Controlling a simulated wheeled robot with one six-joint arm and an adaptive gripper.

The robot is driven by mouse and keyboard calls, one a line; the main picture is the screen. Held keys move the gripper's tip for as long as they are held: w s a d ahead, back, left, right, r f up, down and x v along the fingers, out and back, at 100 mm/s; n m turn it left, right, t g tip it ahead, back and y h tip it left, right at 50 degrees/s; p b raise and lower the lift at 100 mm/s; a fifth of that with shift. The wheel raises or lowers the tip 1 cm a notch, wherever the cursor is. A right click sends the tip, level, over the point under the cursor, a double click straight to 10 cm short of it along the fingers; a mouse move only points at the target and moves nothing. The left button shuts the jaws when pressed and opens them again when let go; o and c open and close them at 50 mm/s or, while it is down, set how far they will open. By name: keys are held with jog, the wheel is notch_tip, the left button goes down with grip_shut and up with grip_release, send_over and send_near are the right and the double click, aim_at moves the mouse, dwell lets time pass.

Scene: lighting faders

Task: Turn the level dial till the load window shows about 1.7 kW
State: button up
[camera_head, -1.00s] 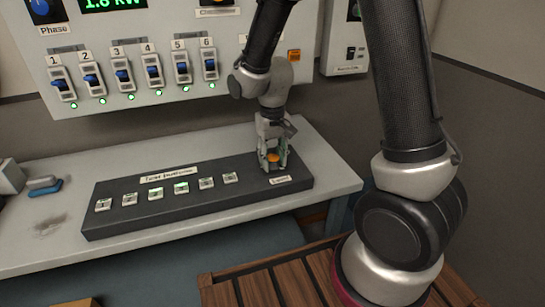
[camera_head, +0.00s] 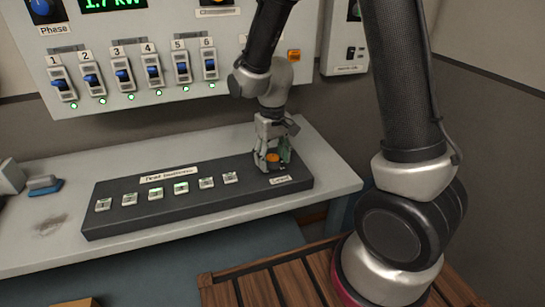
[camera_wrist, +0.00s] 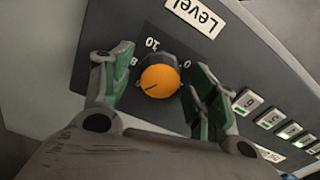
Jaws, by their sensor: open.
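The level dial (camera_head: 273,157) is an orange-capped knob at the right end of the dark desk console. In the wrist view the dial (camera_wrist: 160,81) shows a dark pointer line toward its lower left, with the numbers 10, 8 and 0 visible around it. The Level label (camera_wrist: 196,14) is beside it. My gripper (camera_head: 273,160) is over the dial. In the wrist view my gripper (camera_wrist: 160,90) is open, its green-padded fingers on either side of the knob with gaps visible. The load window (camera_head: 112,4) reads 1.7 kW in green, its top cut off.
Several lit buttons (camera_head: 181,188) run along the console left of the dial. A wall panel above holds several numbered blue switches (camera_head: 122,77) and a blue phase knob (camera_head: 40,7). A blue-and-grey object (camera_head: 44,186) lies at the desk's left.

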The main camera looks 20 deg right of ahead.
aim_at(274, 158)
jog(key=shift+r, duration=0.1)
notch_tip(274, 158, up, 12)
dwell(0.4)
jog(key=s+d+r+m+t, duration=0.1)
jog(key=s+d+r+t, duration=0.1)
jog(key=s+d+r, duration=0.3)
jog(key=s+d+r+m+t, duration=0.1)
jog(key=s+d+r, duration=0.4)
jog(key=s+d, duration=0.5)
jog(key=s+t, duration=0.1)
jog(key=s, duration=0.3)
jog(key=shift+m, duration=0.4)
jog(key=shift+r, duration=0.1)
dwell(1.3)
